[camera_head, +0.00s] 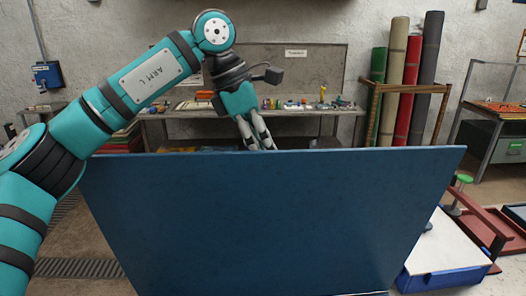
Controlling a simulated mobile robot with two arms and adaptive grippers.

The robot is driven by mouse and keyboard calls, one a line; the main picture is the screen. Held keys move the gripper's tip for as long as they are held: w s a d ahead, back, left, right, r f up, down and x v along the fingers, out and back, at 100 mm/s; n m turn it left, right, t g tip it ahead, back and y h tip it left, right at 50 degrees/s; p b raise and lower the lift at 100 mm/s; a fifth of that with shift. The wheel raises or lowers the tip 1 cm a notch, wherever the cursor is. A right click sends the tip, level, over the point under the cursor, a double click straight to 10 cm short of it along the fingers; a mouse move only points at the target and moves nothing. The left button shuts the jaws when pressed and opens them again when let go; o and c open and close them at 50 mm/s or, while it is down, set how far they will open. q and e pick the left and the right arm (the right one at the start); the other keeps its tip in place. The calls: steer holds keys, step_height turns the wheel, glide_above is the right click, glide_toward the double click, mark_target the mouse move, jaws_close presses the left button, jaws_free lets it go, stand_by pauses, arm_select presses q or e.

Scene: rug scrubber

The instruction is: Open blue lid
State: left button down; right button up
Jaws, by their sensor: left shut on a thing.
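The blue lid (270,220) is a large flat panel that fills the lower middle of the head view. It stands raised and steeply tilted, with its top edge running across the picture. My left gripper (262,143) reaches over from the left and points down at this top edge. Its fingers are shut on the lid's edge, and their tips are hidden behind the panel. What lies under or behind the lid is mostly hidden. My right gripper is not in view.
A workbench (345,111) with small items stands behind the lid. Rolled rugs (412,85) stand in a wooden rack (372,100) at the back right. A blue and white box (445,250) is on the floor at the lower right, beside a reddish-brown frame (483,226).

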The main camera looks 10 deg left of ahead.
arm_select(q)
steer(key=w, duration=0.1)
steer(key=w+a, duration=0.1)
steer(key=w, duration=0.1)
steer(key=w+p, duration=0.1)
steer(key=shift+w+a+f, duration=0.15)
steer(key=shift+w+f, duration=0.1)
steer(key=shift+w, duration=0.15)
steer(key=c, duration=1.4)
jaws_free()
steer(key=shift+o, duration=0.6)
steer(key=shift+w, duration=0.2)
steer(key=v, duration=1.2)
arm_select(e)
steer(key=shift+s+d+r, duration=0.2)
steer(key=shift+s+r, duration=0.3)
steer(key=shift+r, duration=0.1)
